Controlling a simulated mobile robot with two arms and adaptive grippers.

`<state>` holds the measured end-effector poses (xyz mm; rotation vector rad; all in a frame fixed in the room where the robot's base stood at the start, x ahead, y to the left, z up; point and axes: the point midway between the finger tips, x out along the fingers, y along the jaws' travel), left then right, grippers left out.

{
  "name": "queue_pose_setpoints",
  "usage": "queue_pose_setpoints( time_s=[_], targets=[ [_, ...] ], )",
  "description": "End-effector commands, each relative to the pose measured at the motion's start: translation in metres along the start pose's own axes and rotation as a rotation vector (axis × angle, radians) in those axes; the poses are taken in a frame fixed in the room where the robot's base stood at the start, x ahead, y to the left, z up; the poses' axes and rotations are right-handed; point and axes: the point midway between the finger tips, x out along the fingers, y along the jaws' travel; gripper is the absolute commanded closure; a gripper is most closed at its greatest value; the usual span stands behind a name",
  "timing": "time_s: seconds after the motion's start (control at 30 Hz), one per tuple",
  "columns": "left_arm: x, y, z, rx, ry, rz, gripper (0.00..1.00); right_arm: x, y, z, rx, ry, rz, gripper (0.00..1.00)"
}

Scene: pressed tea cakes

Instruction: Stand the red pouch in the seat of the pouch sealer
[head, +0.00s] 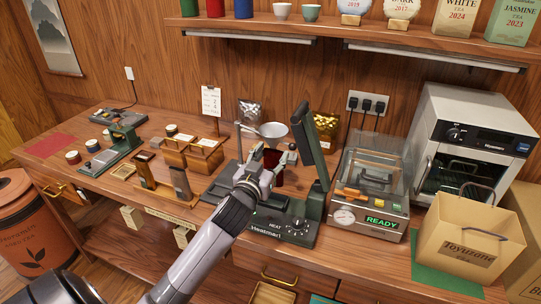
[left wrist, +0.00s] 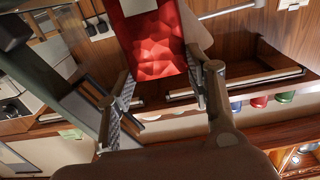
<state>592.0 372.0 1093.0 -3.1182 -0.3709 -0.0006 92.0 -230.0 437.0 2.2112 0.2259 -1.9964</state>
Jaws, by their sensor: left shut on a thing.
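The red pouch (head: 273,170) is upright in my left gripper (head: 268,172), partly hidden by the fingers in the head view. In the left wrist view the pouch (left wrist: 157,45) fills the space beyond the fingers of the left gripper (left wrist: 160,92), which are shut on it. The pouch sealer is the dark green machine with a heat knob (head: 290,228) and a raised lid arm (head: 311,145). The gripper and pouch are over the sealer, left of the raised arm. The seat is hidden by my arm, so I cannot tell whether the pouch touches it. My right gripper is out of view.
A funnel (head: 273,130) stands just behind the pouch. A clear-lidded machine reading READY (head: 370,195) is close on the sealer's right. Wooden boxes (head: 190,152) stand to the left. A paper bag (head: 465,240) and a white oven (head: 475,135) are at the right.

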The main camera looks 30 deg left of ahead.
Motion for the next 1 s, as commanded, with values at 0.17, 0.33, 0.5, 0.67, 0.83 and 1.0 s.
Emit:
queue_pose_setpoints(
  time_s=[0.17, 0.33, 0.5, 0.67, 0.83, 1.0],
  targets=[
    [0.000, 0.000, 0.018, 0.001, -0.001, 0.001, 0.68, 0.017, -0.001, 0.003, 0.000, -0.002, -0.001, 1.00],
    [-0.001, 0.000, 0.035, 0.001, -0.001, 0.001, 0.68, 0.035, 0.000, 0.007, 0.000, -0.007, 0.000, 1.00],
    [-0.001, 0.001, 0.052, 0.000, -0.001, 0.002, 0.68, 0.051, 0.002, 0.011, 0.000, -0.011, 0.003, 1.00],
    [-0.001, 0.000, 0.067, -0.001, -0.003, 0.000, 0.68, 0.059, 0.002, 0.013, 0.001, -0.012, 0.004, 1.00],
    [0.000, 0.000, 0.077, -0.001, -0.002, 0.001, 0.68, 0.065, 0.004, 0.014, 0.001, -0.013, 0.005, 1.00],
    [0.000, 0.000, 0.079, -0.001, -0.001, 0.001, 0.68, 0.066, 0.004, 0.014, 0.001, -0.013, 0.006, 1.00]
  ],
)
